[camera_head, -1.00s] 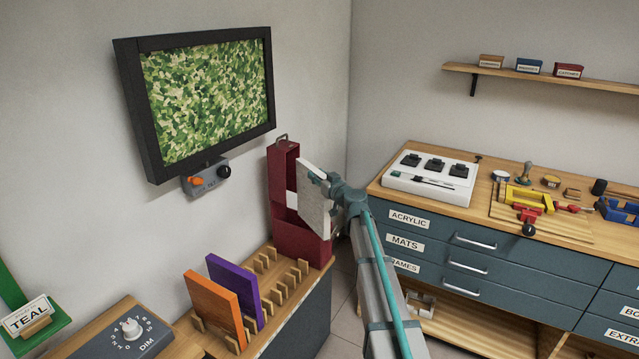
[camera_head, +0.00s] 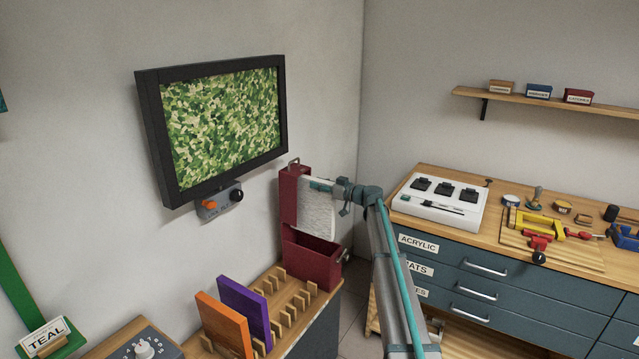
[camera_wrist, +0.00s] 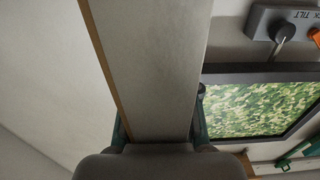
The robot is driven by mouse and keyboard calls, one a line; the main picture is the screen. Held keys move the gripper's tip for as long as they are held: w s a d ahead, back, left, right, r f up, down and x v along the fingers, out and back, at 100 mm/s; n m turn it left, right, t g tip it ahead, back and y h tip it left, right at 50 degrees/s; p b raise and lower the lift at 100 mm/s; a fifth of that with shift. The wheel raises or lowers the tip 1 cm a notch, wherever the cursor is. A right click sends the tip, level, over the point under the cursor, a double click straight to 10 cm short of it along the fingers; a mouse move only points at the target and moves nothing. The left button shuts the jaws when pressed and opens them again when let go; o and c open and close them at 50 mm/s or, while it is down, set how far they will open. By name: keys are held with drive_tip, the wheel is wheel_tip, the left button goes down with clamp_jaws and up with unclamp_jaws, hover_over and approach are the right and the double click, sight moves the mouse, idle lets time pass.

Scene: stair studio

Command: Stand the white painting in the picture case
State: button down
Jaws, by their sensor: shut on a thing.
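The white painting (camera_head: 316,212) is a thin upright panel held in my gripper (camera_head: 322,186). In the wrist view the painting (camera_wrist: 150,70) fills the middle, between the two green fingers. The dark red picture case (camera_head: 312,264) stands at the far end of the wooden counter, with its lid raised at the back. The painting hangs in front of the raised lid, with its lower edge close to the open top of the case. I cannot tell whether that edge is inside the case or just above it.
Purple (camera_head: 243,308) and orange (camera_head: 222,325) panels stand in the slotted rack (camera_head: 284,296), whose far slots are empty. A framed green picture (camera_head: 222,130) hangs on the wall with a tilt control box (camera_head: 219,203) below. A drawer bench (camera_head: 480,270) stands right.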

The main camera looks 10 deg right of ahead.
sight(319, 229)
wheel_tip(319, 229, down, 20)
drive_tip(key=b, duration=1.7)
drive_tip(key=shift+f, duration=0.1)
idle(0.9)
idle(0.4)
drive_tip(key=c, duration=0.8)
unclamp_jaws()
drive_tip(key=shift+o, duration=0.2)
